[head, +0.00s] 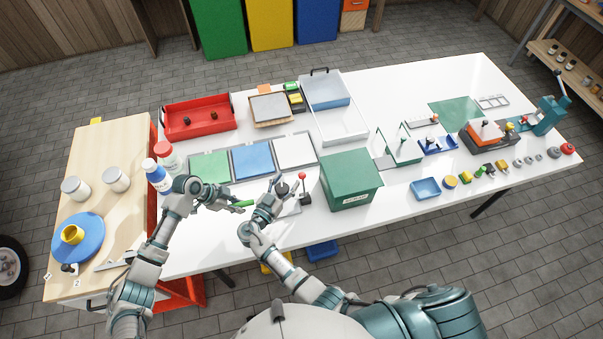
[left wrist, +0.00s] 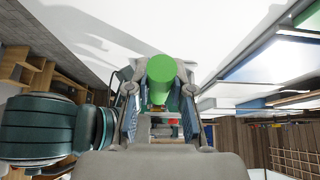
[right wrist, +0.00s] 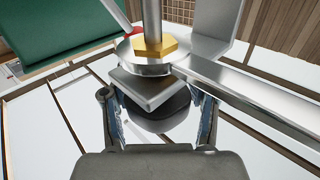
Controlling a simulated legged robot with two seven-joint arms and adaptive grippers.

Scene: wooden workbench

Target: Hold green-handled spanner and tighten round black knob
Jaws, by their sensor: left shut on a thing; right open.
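My left gripper (head: 230,203) is shut on the green-handled spanner (head: 244,203). In the left wrist view the round end of the green handle (left wrist: 162,72) sits between the two fingers (left wrist: 160,105). My right gripper (head: 277,191) is open at the round black knob (head: 283,188). In the right wrist view the knob (right wrist: 160,118) lies between the open fingers (right wrist: 160,125), below a square metal block. Beyond it, a brass hex nut (right wrist: 154,46) sits on a metal rod. A flat silver bar runs right from beside the nut; its fit on the nut is unclear.
A red-ball lever (head: 302,177) stands just right of the knob. A green box (head: 350,182) stands close to the right. Green, blue and white panels (head: 252,160) lie behind. Bottles (head: 157,174) stand left of my left arm. The bench's front edge is near.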

